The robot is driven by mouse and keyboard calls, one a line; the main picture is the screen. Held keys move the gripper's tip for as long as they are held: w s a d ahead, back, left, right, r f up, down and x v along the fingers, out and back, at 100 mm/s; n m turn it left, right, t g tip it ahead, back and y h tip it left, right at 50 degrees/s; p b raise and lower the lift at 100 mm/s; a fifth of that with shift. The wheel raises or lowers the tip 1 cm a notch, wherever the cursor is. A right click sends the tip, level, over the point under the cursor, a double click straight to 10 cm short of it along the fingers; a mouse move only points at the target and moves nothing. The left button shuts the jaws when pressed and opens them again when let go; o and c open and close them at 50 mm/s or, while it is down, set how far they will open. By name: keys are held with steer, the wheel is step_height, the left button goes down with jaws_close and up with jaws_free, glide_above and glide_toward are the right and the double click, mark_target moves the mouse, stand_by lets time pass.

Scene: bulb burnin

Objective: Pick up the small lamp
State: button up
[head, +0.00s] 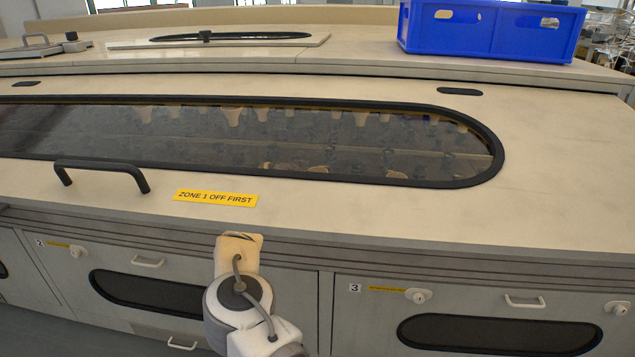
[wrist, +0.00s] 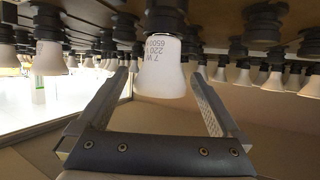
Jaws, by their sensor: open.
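In the wrist view many white lamps hang from black sockets. The nearest lamp (wrist: 165,68), marked 7 W, 220 and 6500, hangs upright from its socket (wrist: 166,18) in the middle. My gripper (wrist: 160,78) is open, with one finger to the left and one to the right of this lamp; I see a gap on both sides and cannot tell how deep the lamp sits between them. Smaller-looking lamps hang farther back, such as one at right (wrist: 262,75); I cannot tell whether they are truly smaller. In the head view my gripper is hidden inside the cabinet.
In the head view the cabinet top has a dark window (head: 330,145), a black handle (head: 100,168) and a yellow label (head: 215,198). A blue crate (head: 450,28) stands behind.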

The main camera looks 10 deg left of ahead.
steer(key=shift+c, duration=0.3)
steer(key=c, duration=1.2)
steer(key=shift+c, duration=0.3)
steer(key=shift+r, duration=0.15)
